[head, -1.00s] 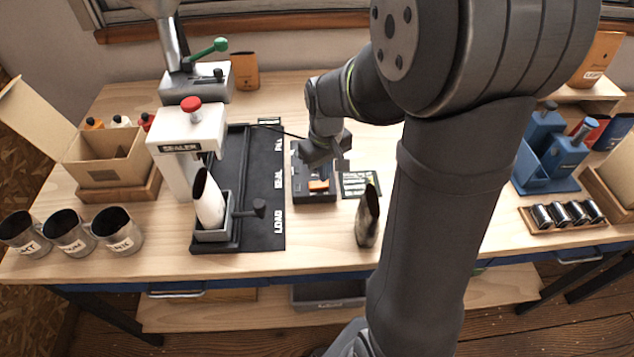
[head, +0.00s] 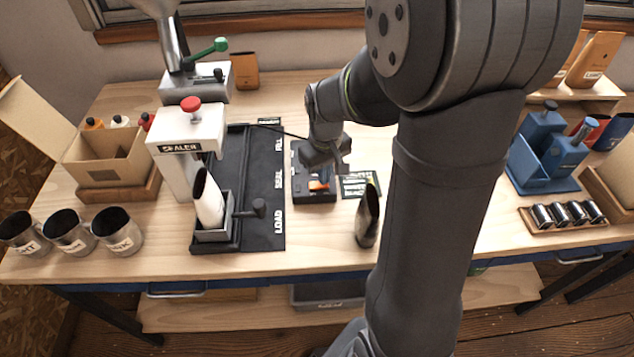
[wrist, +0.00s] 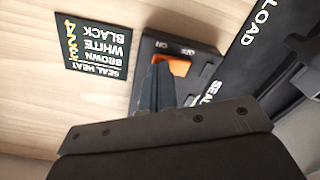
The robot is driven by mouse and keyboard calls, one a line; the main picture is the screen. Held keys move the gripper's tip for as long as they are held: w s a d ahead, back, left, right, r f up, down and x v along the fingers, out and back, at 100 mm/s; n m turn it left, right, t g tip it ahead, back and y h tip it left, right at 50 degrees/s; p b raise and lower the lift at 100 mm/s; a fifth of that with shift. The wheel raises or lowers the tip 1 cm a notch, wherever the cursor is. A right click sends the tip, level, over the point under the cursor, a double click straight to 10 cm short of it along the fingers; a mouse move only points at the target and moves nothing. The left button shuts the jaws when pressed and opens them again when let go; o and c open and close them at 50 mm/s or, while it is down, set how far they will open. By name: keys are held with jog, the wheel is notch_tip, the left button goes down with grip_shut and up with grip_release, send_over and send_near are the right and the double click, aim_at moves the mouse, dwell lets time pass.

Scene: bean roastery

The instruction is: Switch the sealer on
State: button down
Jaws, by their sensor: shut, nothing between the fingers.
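The sealer (head: 190,135) is a white press with a red knob on top, at the left of the table. A dark control box (head: 314,195) with an orange rocker switch (head: 319,186) sits right of the black mat. In the wrist view the orange switch (wrist: 178,66) lies in a recess with small white marks on either side. My gripper (head: 322,178) is shut and empty, over the box. In the wrist view its fingertips (wrist: 160,72) are right at the switch and hide part of it. I cannot tell whether they touch it.
A black mat (head: 265,170) holds a sliding tray with a white bag (head: 208,203). A dark bag (head: 367,218) stands right of the box. A seal heat card (wrist: 97,50) lies beside the box. Metal mugs (head: 70,232) stand at the front left.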

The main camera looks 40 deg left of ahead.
jog(key=shift+f, duration=0.35)
jog(key=shift+r, duration=3.55)
jog(key=shift+f, duration=0.1)
